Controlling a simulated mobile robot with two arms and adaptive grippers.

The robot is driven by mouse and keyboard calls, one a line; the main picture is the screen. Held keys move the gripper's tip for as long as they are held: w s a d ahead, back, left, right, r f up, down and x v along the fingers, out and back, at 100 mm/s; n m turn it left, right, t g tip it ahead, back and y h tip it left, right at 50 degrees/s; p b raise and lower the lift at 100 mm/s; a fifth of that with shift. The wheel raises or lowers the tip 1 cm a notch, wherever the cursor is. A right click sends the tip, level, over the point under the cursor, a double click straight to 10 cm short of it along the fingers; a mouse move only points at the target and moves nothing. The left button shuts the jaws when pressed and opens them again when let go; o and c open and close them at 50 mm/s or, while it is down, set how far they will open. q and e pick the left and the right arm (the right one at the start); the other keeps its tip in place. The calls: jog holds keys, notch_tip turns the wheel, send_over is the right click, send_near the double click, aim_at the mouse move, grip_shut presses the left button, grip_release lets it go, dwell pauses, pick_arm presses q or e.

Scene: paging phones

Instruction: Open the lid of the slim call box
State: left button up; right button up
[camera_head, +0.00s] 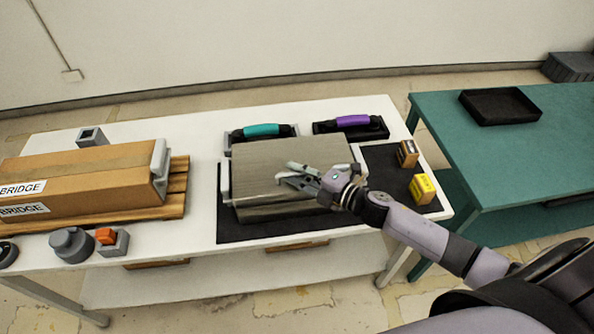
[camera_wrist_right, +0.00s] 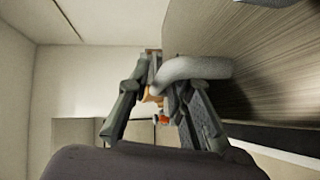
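A grey, streaked box (camera_head: 270,158), apparently the slim call box, sits on a black mat (camera_head: 235,231) on the white table. Its lid looks shut. A pale curved handle (camera_head: 262,178) sticks out from it and also shows in the right wrist view (camera_wrist_right: 195,68). My right gripper (camera_head: 298,178) is at the box's near side, beside the handle. In the right wrist view its fingers (camera_wrist_right: 158,100) are apart. The handle's curved end reaches over the right-hand finger into the gap; I cannot tell whether they touch. My left gripper is not in view.
Phones with a teal handset (camera_head: 261,131) and a purple handset (camera_head: 352,120) stand behind the box. A yellow block (camera_head: 421,189) and a brown block (camera_head: 408,153) stand right. A long cardboard box (camera_head: 85,180) is left. A teal table (camera_head: 500,160) holds a black tray (camera_head: 500,105).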

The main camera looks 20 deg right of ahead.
jog(key=shift+c, duration=0.5)
grip_shut()
